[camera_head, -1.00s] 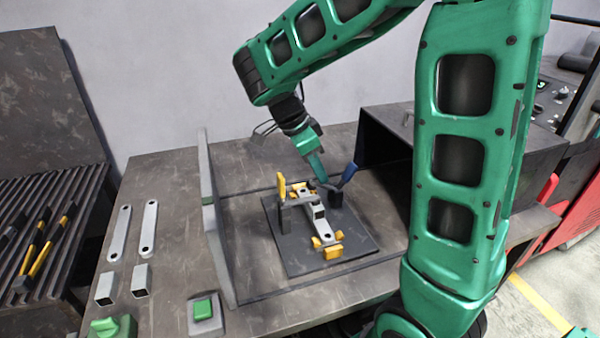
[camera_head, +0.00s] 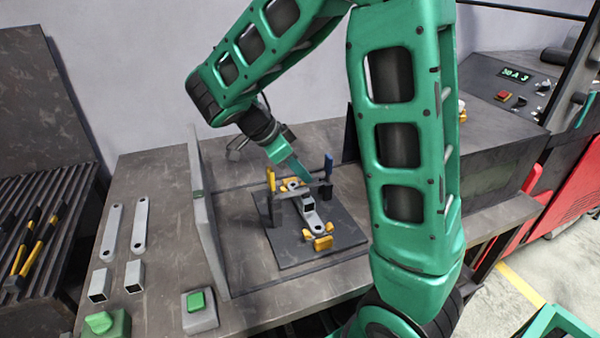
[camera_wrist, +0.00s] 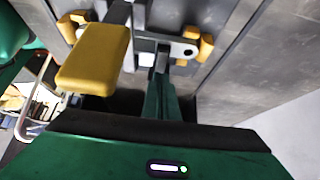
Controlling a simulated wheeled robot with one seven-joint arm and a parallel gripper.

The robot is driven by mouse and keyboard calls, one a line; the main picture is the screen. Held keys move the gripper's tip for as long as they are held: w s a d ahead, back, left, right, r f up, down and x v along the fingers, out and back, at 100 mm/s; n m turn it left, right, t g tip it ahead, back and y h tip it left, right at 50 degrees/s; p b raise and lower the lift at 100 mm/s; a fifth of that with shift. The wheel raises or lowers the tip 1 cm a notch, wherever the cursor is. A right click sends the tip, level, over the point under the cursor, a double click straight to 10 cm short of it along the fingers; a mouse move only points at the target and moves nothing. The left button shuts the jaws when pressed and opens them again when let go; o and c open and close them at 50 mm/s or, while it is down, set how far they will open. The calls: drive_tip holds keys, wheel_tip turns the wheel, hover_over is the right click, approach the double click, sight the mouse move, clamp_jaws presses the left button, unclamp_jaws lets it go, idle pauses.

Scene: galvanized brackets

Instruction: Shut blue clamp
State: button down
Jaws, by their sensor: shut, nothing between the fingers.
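The blue clamp's handle (camera_head: 328,166) stands upright at the right side of the fixture plate (camera_head: 343,228) in the head view. A dark bar runs left from its foot, above the grey bracket (camera_head: 309,215). The yellow clamp's handle (camera_head: 271,180) stands upright on the left; in the wrist view a large yellow handle (camera_wrist: 95,60) is close by. My gripper (camera_head: 306,179) is shut and empty, its tip above the bracket's far end, just left of the blue handle. It also shows in the wrist view (camera_wrist: 160,85). I cannot tell whether it touches anything; no blue handle shows there.
Yellow locating blocks (camera_head: 319,240) hold the near end of the bracket. A grey upright panel (camera_head: 206,215) stands left of the plate. Flat links (camera_head: 140,228), square tubes (camera_head: 134,276) and a green button box (camera_head: 199,310) lie further left. A dark housing (camera_head: 480,165) stands right.

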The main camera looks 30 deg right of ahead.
drive_tip(key=v, duration=1)
drive_tip(key=shift+a+r, duration=0.3)
drive_tip(key=shift+d, duration=0.15)
drive_tip(key=s+d+f+n+y, duration=0.25)
drive_tip(key=s+d+n, duration=0.45)
drive_tip(key=s+d, duration=0.5)
drive_tip(key=s+f+n+y, duration=0.2)
drive_tip(key=s+n, duration=0.1)
drive_tip(key=s, duration=0.3)
drive_tip(key=s+a+f+n+t+y, duration=0.1)
drive_tip(key=s+f+n+y, duration=0.1)
drive_tip(key=s, duration=0.4)
drive_tip(key=shift+f+n, duration=0.45)
drive_tip(key=shift+n, duration=0.55)
drive_tip(key=shift+s+a, duration=0.1)
drive_tip(key=shift+a, duration=0.05)
